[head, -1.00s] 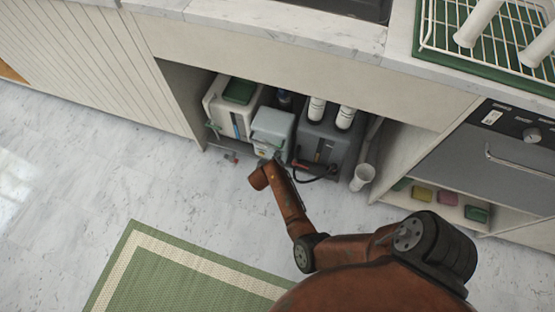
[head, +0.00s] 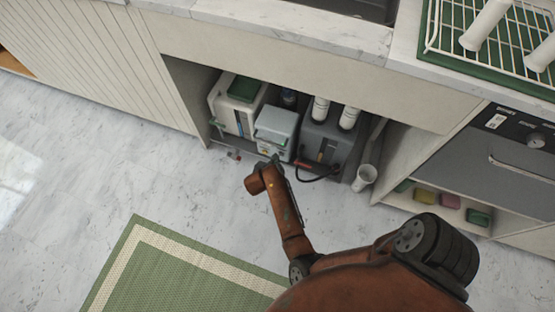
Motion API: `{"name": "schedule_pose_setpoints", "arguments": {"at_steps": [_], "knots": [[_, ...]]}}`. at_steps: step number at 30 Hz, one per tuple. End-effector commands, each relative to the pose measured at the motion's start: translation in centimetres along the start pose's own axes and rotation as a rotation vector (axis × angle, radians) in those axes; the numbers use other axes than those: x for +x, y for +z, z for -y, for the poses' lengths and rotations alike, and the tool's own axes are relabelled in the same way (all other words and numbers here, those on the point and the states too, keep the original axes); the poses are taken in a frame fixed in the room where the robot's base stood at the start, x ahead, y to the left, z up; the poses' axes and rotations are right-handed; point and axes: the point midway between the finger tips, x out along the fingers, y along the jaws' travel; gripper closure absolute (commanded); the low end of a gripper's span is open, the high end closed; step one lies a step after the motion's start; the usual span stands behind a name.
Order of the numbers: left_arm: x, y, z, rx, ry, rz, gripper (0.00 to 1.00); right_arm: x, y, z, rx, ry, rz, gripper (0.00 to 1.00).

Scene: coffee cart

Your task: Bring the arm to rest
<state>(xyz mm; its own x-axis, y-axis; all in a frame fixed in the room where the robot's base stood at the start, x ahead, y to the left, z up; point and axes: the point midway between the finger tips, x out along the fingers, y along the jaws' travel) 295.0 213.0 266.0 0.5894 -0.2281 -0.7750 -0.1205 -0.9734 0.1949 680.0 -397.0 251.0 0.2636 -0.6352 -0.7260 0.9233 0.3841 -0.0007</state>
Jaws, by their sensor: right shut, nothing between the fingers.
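My right arm comes in from the lower right, orange-brown and worn. Its gripper (head: 277,160) is a small dark shape at the arm's far end, in front of the open under-sink bay. It is shut and holds nothing. It appears close in front of the light grey box (head: 275,128); I cannot tell whether they touch. My left gripper is not in view.
The bay holds a white container with a green lid (head: 236,105), a dark grey unit (head: 326,140) with white pipes, and a black hose (head: 318,179). A white cup (head: 365,177) stands at right. A green mat (head: 180,270) lies on open floor.

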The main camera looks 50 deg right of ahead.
Motion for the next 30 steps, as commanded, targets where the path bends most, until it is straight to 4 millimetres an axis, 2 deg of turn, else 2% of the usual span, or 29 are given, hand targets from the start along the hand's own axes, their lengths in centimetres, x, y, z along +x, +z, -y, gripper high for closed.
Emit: {"name": "schedule_pose_setpoints", "arguments": {"at_steps": [4,21,23,30], "knots": [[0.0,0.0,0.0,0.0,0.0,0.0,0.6,-0.6,0.0,0.1,0.0,-0.002,-0.001,1.0],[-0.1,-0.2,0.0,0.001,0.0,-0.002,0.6,-0.7,0.2,0.0,0.002,0.001,0.001,1.0],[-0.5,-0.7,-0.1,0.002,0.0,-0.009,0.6,-1.3,0.9,-0.2,0.007,0.006,0.003,1.0],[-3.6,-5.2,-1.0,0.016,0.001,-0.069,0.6,-6.5,6.7,-1.8,0.046,0.047,0.028,1.0]]}}
